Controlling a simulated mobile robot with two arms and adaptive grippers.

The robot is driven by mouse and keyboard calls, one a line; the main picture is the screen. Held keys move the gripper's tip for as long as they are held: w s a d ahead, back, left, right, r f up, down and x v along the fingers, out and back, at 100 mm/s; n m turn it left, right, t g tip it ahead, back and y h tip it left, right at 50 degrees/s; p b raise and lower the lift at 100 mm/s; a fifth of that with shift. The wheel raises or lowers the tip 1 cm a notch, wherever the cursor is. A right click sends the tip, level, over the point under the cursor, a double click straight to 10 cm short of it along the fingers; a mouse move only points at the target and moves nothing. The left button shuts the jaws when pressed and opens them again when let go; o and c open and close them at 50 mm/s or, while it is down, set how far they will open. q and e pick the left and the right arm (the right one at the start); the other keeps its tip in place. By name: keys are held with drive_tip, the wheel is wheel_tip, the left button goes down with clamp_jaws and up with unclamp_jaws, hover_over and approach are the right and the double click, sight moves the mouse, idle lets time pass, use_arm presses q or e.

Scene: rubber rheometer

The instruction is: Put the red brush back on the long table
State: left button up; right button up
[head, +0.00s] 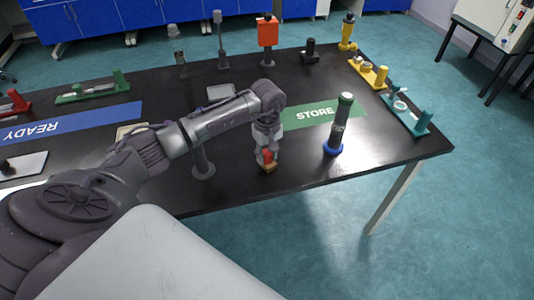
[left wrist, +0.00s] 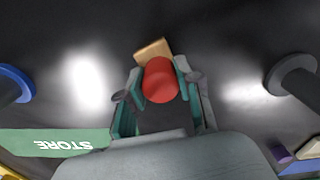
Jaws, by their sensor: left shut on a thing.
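The red brush (head: 269,159) has a rounded red handle and a tan lower part. It is at the front of the long black table (head: 395,147), right of the grey post. My left gripper (head: 266,153) points down and is shut on the red brush. In the left wrist view the red handle (left wrist: 160,80) sits between the two fingers, with the tan part showing past it. The brush is at or just above the tabletop; I cannot tell whether it touches. My right gripper is not in view.
A dark cylinder with a blue base (head: 333,148) stands to the right of the gripper. A grey post on a round base (head: 203,170) stands to the left. The green STORE strip (head: 310,114) lies behind. Bare tabletop lies between the brush and the blue-based cylinder.

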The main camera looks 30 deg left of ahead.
sight(267, 152)
use_arm(q)
drive_tip(key=o, duration=1.1)
drive_tip(key=shift+f, duration=0.1)
drive_tip(key=shift+r+p, duration=0.25)
drive_tip(key=shift+p, duration=0.05)
drive_tip(key=shift+w+r, duration=0.1)
drive_tip(key=shift+r, duration=0.15)
wheel_tip(267, 152, up, 11)
drive_tip(key=b, duration=0.2)
drive_tip(key=shift+r+b, duration=0.15)
drive_tip(key=shift+b, duration=0.2)
drive_tip(key=shift+d, duration=0.1)
